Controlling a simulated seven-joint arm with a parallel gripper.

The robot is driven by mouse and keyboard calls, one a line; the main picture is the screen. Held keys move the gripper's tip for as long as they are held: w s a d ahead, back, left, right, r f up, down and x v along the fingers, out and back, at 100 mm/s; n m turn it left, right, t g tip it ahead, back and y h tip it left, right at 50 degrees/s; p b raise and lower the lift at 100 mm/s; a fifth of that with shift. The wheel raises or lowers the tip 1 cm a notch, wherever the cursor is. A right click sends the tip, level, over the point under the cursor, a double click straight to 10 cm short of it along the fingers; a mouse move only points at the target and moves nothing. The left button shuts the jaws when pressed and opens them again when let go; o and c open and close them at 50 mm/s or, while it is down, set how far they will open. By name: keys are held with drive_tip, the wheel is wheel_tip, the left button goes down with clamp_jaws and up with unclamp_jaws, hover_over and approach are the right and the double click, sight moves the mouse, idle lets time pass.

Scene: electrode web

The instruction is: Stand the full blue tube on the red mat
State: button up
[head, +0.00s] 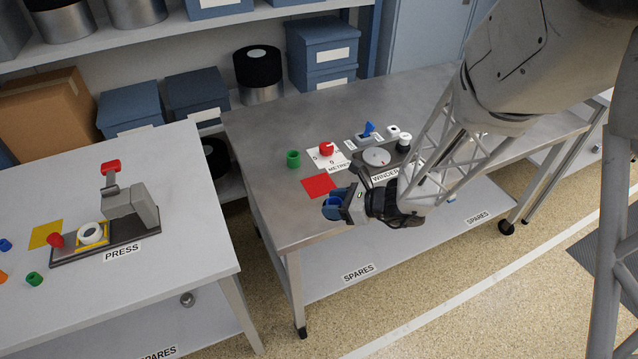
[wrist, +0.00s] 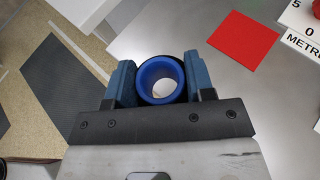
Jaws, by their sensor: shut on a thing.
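My gripper (head: 345,205) is shut on a blue tube (head: 331,209), near the front left edge of the metal table in the head view. In the wrist view my gripper (wrist: 160,78) has a finger on each side of the blue tube (wrist: 160,64), whose round open end faces the camera. A pale patch shows inside the tube; I cannot tell whether it is contents or the table beyond. The red mat (head: 318,185) lies flat and bare on the table, just behind and left of the gripper. It also shows up and right of the tube in the wrist view (wrist: 243,42).
A green tube (head: 293,159) stands behind the mat. A card with a red knob (head: 327,149) and the winder (head: 376,157) lie to the right. A press (head: 130,205), a yellow mat (head: 46,234) and several small coloured pieces are on the left table, across a gap.

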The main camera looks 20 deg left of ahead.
hover_over(319, 185)
drive_tip(key=shift+s+d+f, duration=0.2)
drive_tip(key=shift+s+f, duration=0.1)
drive_tip(key=shift+f, duration=0.4)
drive_tip(key=shift+w, duration=0.1)
drive_tip(key=shift+w+a, duration=0.2)
drive_tip(key=shift+f, duration=1.75)
drive_tip(key=shift+f, duration=0.2)
drive_tip(key=o, duration=0.9)
drive_tip(key=shift+o, duration=0.2)
drive_tip(key=shift+r, duration=0.15)
